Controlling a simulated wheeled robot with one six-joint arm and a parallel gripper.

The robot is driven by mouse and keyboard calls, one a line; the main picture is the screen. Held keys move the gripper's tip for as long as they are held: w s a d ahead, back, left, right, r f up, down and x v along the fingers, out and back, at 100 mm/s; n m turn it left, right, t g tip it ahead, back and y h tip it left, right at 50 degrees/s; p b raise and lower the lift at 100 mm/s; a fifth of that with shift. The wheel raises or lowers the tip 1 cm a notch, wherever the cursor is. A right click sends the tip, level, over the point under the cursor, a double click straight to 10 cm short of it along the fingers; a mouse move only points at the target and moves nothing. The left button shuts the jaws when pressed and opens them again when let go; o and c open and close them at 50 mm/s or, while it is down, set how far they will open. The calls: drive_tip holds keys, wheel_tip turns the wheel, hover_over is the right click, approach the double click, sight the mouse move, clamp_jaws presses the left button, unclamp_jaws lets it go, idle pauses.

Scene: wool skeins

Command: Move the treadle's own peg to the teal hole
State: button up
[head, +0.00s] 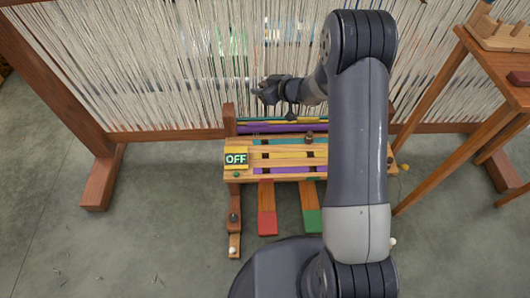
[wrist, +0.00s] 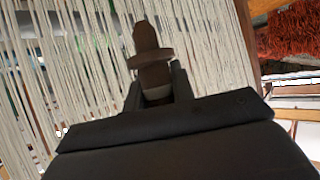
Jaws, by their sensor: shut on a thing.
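My gripper (wrist: 157,92) is shut on a brown wooden peg (wrist: 148,45) with a wide collar, and the peg sticks out beyond the fingers. In the head view my gripper (head: 267,92) is raised in front of the loom's threads, above and behind the slotted wooden board (head: 240,175). The board has teal (head: 286,142), yellow (head: 288,154) and purple (head: 270,171) bands with dark openings. Another brown peg (head: 308,137) stands at the board's back edge, by the teal band. My arm hides the board's right part. Red-ended (head: 267,222) and green-ended (head: 312,220) treadles extend forward.
White loom threads (head: 170,80) hang close behind the gripper, within a wooden frame (head: 65,65). A green "OFF" sign (head: 236,158) is at the board's left end. A wooden table (head: 495,60) stands at the right. The floor at left is mostly clear.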

drive_tip(key=w+f+n+g+y+b, duration=0.1)
drive_tip(key=f+n+g+b, duration=0.1)
drive_tip(key=f+b, duration=0.5)
drive_tip(key=w+f+n+g+y+b, duration=0.1)
drive_tip(key=f+b, duration=0.5)
drive_tip(key=f, duration=0.9)
drive_tip(key=w+f+n+g+y+b, duration=0.1)
drive_tip(key=w+f+n+g+b, duration=0.2)
drive_tip(key=f+b, duration=0.4)
drive_tip(key=shift+w+f+n+g+b, duration=0.15)
drive_tip(key=shift+f+n+g, duration=0.25)
drive_tip(key=shift+f, duration=0.55)
drive_tip(key=shift+w+f+n+g+b, duration=0.1)
drive_tip(key=shift+f+n+g+b, duration=0.2)
drive_tip(key=shift+f, duration=0.65)
drive_tip(key=shift+s, duration=0.1)
